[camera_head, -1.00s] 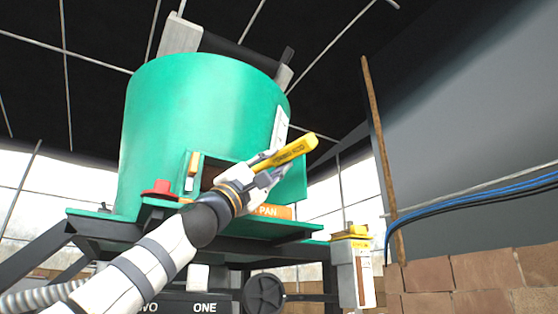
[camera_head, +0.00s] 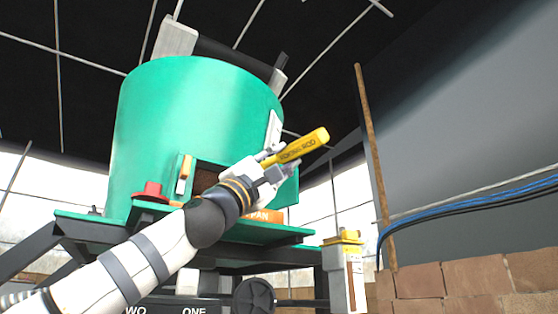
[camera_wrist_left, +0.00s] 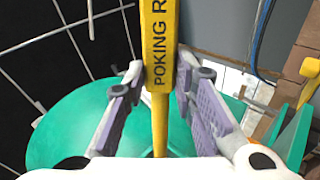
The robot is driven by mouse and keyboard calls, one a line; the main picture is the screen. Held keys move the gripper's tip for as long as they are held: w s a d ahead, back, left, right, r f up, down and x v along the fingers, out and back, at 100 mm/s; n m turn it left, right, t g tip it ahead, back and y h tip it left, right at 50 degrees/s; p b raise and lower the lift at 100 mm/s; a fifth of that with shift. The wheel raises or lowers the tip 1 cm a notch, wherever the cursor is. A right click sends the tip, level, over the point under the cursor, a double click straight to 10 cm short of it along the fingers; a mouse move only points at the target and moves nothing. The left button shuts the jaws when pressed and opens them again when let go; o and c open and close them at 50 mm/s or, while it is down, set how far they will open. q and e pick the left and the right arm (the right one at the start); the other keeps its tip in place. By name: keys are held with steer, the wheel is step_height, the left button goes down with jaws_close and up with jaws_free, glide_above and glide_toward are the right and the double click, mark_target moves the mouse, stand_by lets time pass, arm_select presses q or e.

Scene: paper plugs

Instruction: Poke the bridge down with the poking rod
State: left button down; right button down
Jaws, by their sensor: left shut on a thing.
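My left gripper (camera_head: 274,164) is shut on the yellow poking rod (camera_head: 303,146), in front of the green drum (camera_head: 195,120). The rod's thick end, with dark lettering, points up and right. In the left wrist view the rod (camera_wrist_left: 160,45) runs between the two fingers, and its thinner yellow shaft reaches back toward the wrist. A dark opening (camera_head: 205,180) shows low in the drum's side, partly covered by my gripper and arm. I cannot make out a bridge. My right gripper is not in view.
A red part (camera_head: 151,191) sits on the green ledge left of the opening. An orange labelled pan (camera_head: 264,216) is below my gripper. A white box with a yellow top (camera_head: 343,270) stands lower right. Brick wall (camera_head: 460,279) and blue cables (camera_head: 470,200) lie farther right.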

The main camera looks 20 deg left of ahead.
mark_target(271, 162)
arm_select(q)
steer(key=shift+w+a, duration=0.35)
steer(key=shift+a, duration=0.35)
steer(key=shift+w+a, duration=0.4)
steer(key=shift+a, duration=0.35)
steer(key=shift+w+a, duration=0.35)
steer(key=shift+a, duration=0.35)
steer(key=shift+s+d, duration=0.4)
steer(key=shift+d, duration=0.3)
steer(key=shift+s+d, duration=0.35)
steer(key=shift+d, duration=0.4)
steer(key=shift+s+d, duration=0.4)
steer(key=shift+d, duration=0.3)
steer(key=shift+w+a, duration=0.4)
steer(key=shift+a, duration=0.3)
steer(key=shift+w+a, duration=0.35)
steer(key=shift+a, duration=0.4)
steer(key=shift+w+a, duration=0.4)
steer(key=shift+a, duration=0.3)
steer(key=shift+d, duration=0.1)
